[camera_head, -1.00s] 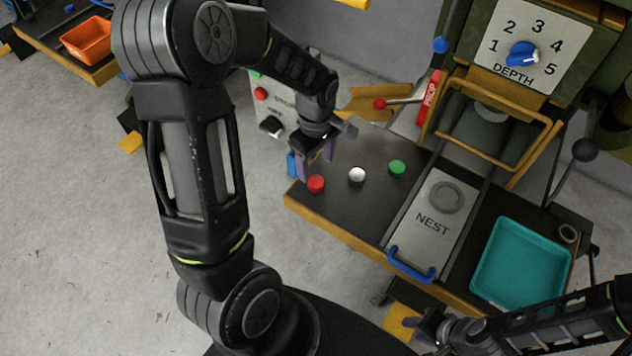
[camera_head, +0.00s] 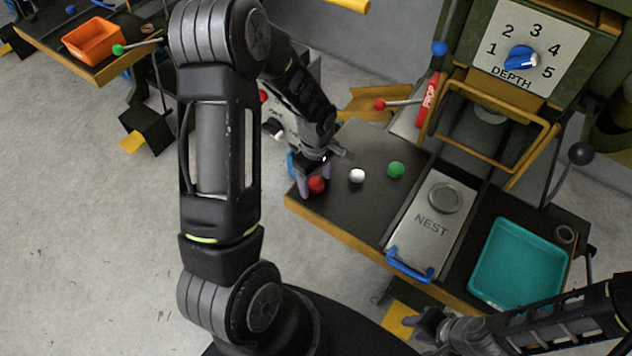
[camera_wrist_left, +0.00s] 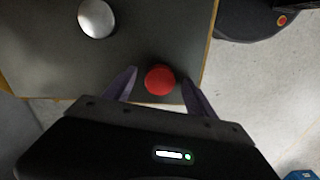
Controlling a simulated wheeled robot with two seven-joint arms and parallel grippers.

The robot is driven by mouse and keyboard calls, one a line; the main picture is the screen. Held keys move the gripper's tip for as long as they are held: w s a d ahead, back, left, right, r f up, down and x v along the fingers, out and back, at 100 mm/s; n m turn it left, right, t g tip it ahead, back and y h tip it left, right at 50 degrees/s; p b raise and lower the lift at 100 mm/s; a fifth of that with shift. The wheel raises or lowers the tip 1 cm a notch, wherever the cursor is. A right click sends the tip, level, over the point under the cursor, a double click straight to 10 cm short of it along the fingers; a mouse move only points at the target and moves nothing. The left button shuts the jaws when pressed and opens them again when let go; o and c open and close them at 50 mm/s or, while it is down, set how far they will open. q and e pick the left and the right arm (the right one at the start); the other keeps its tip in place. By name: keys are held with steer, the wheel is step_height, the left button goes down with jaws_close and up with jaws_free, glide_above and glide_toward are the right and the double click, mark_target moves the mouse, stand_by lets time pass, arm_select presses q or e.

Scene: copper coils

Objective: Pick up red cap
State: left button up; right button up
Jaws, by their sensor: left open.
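The red cap (camera_head: 317,184) sits on the dark tabletop near its left front edge. In the left wrist view the red cap (camera_wrist_left: 160,79) lies between the two finger tips. My left gripper (camera_head: 315,186) is open, with a finger on either side of the cap and a visible gap to each in the left wrist view. I cannot tell how high the fingers are above the table. My right gripper (camera_head: 424,322) is at the lower right, in front of the bench; its fingers are too small to tell their state.
A white cap (camera_head: 357,175) and a green cap (camera_head: 396,170) stand to the right on the dark tabletop (camera_head: 345,212). Further right are the NEST plate (camera_head: 430,235) with a blue handle (camera_head: 410,266) and a teal tray (camera_head: 480,285). A control box with buttons stands behind my left gripper.

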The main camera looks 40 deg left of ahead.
mark_target(316, 182)
arm_select(q)
steer(key=shift+c, duration=0.2)
stand_by(0.4)
jaws_close()
stand_by(0.5)
steer(key=shift+r, duration=0.15)
step_height(316, 182, up, 10)
steer(key=b, duration=0.1)
stand_by(0.8)
